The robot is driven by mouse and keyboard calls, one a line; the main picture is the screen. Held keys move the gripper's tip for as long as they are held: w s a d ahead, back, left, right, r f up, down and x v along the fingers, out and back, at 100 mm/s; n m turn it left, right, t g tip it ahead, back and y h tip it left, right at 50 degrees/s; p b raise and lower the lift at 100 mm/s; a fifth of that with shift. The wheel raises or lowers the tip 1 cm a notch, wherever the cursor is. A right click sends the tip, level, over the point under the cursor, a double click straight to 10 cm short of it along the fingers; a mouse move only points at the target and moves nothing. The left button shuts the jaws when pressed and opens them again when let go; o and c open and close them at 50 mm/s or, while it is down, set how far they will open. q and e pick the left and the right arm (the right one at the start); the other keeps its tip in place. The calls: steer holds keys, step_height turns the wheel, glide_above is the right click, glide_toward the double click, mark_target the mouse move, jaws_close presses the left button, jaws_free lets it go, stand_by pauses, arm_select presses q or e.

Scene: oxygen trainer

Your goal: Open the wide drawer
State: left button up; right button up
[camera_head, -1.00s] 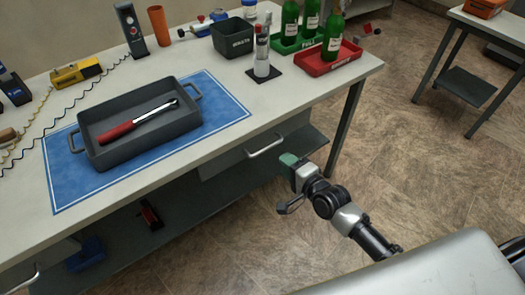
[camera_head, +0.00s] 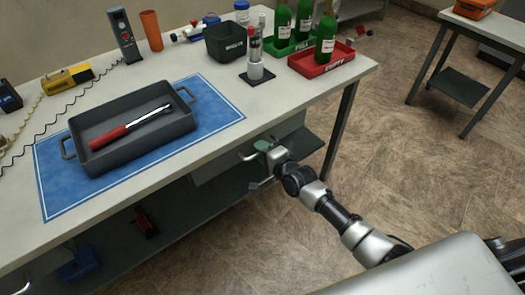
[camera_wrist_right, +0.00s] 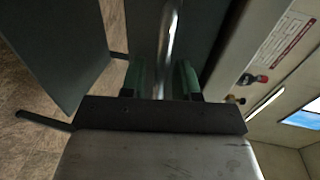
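The drawer under the tabletop has a grey front (camera_head: 212,168) and a metal bar handle (camera_head: 245,156). It looks shut, its front close under the table edge. My right gripper (camera_head: 264,147) is at this handle, its forearm reaching in from the lower right, and hides part of the bar. In the right wrist view, the bar handle (camera_wrist_right: 168,45) runs between the two green fingertips of my right gripper (camera_wrist_right: 162,80). The fingers stand apart with a gap visible on either side of the bar. My left gripper is not in view.
A second handle (camera_head: 24,284) shows at the lower left. The table (camera_head: 200,180) bears a grey tray (camera_head: 100,163) with a red-handled wrench, a waste bin (camera_head: 226,42) and bottles in red and green trays. A lower shelf (camera_head: 185,205) runs beneath.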

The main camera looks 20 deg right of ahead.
jaws_close()
steer(key=f+p+v, duration=0.2)
steer(key=p+v, duration=0.1)
steer(key=v, duration=1)
steer(key=s+f+p+v, duration=0.1)
steer(key=f+p+v, duration=0.2)
steer(key=v, duration=1)
steer(key=shift+s+d+p, duration=0.2)
steer(key=shift+d+p, duration=0.1)
steer(key=shift+p, duration=0.5)
